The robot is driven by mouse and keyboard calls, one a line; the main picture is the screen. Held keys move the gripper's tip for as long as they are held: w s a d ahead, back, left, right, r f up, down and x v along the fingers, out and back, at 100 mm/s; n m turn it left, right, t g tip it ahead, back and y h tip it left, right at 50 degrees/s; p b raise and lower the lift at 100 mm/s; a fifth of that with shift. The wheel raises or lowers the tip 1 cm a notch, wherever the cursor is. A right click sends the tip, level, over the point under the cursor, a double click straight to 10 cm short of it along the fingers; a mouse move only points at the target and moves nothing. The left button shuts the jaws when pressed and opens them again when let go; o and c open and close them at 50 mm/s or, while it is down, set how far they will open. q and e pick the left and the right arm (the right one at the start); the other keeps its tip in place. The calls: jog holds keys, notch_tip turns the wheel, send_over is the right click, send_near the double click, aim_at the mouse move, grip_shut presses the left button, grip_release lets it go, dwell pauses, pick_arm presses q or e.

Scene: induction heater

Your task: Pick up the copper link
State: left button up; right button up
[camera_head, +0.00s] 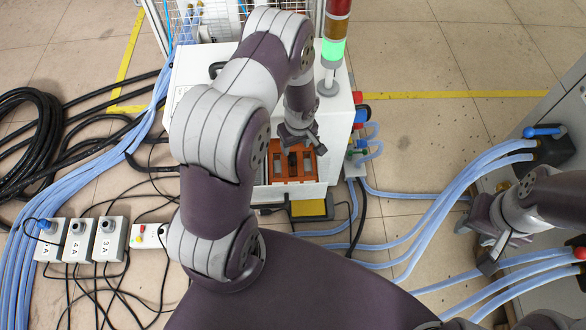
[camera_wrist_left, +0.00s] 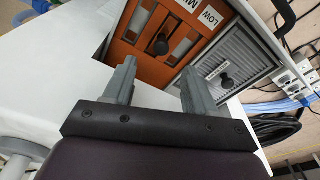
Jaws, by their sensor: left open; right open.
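A copper-orange panel (camera_head: 291,164) lies in the front opening of the white cabinet. In the left wrist view the copper-orange panel (camera_wrist_left: 123,54) shows a black knob (camera_wrist_left: 160,44), pale slots and labels, one reading LOW. I cannot tell which part is the copper link. My left gripper (camera_head: 299,140) is just over the panel's far part and partly hides it. In the left wrist view my left gripper (camera_wrist_left: 158,70) is open and empty, its fingers pointing toward the panel. My right gripper (camera_head: 487,246) is open and empty at the right, far from the panel.
The white cabinet (camera_head: 340,120) carries a lit green signal tower (camera_head: 333,50). A grey louvred panel with a knob (camera_wrist_left: 224,78) adjoins the orange one. Blue hoses (camera_head: 425,225) cross the floor at the right. Labelled boxes (camera_head: 76,240) and cables lie at the left.

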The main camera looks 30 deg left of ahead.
aim_at(293, 157)
pick_arm(q)
notch_tip(293, 157, down, 3)
jog(key=shift+a+r+b, duration=0.1)
jog(key=shift+a+b, duration=0.05)
jog(key=shift+b, duration=0.2)
jog(key=f, duration=0.1)
jog(key=f+b, duration=0.1)
jog(key=f, duration=0.1)
jog(key=a+f+b, duration=0.1)
jog(key=f, duration=0.1)
jog(key=shift+w+f, duration=0.2)
jog(key=shift+w, duration=0.1)
jog(key=shift+r, duration=0.1)
jog(key=shift+c, duration=0.3)
grip_shut()
